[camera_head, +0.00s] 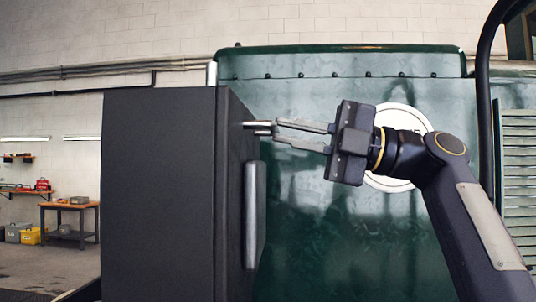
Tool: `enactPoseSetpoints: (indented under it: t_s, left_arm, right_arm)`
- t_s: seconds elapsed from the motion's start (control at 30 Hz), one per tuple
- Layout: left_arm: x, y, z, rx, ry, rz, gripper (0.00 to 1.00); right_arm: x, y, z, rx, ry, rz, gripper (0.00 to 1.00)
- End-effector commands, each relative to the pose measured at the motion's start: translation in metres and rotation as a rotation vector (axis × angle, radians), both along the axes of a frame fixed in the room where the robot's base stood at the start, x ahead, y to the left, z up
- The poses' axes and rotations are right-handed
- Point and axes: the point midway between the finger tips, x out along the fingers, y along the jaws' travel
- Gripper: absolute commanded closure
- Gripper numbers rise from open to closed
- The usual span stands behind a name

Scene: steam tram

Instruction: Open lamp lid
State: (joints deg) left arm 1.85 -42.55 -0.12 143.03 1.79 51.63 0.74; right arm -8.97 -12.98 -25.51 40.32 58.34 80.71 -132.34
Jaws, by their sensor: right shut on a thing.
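A large dark grey box-shaped body (160,195), which I take to be the lamp, fills the left centre of the head view. Its narrow right side (232,180) shows at a slant. A small metal knob or handle (252,124) sticks out from the upper part of that side. My right gripper (274,130) comes in from the right, and its narrow fingers are shut on this handle. A pale grey upright bar (256,213) is on the same side, below the fingers. I cannot tell where the lid's edge runs. My left gripper is not in view.
Behind stands the green tram body (340,240) with rivets and a white round plate (405,118), partly hidden by my right arm. A black curved rail (483,90) and green louvres (518,170) are at right. A workbench (68,208) stands far left.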

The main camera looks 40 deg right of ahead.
Motion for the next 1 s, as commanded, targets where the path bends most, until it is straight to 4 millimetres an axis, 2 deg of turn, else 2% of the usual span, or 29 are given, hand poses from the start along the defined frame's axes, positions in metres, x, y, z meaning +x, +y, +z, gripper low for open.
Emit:
enactPoseSetpoints:
  t_s: [0.03, 0.2, 0.67, 0.7, 0.87, 1.0]
  left_arm:
    - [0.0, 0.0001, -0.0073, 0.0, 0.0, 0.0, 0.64]
    - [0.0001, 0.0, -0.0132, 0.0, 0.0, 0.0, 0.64]
    - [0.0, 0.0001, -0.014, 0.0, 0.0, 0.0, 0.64]
    - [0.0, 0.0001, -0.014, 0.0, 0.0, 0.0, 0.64]
    - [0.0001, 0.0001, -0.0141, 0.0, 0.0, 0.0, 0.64]
    - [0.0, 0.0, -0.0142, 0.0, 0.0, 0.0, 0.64]
  right_arm:
    - [-0.0038, -0.0026, -0.0045, 0.013, -0.015, 0.0, 1.0]
    - [-0.0091, -0.0076, -0.0057, 0.038, -0.043, -0.001, 1.0]
    - [-0.0108, -0.0091, -0.005, 0.045, -0.053, 0.0, 1.0]
    - [-0.0106, -0.0091, -0.0051, 0.045, -0.053, 0.0, 0.88]
    - [-0.0105, -0.009, -0.0053, 0.046, -0.052, 0.0, 0.67]
    - [-0.0103, -0.0088, -0.0055, 0.045, -0.051, 0.0, 0.67]
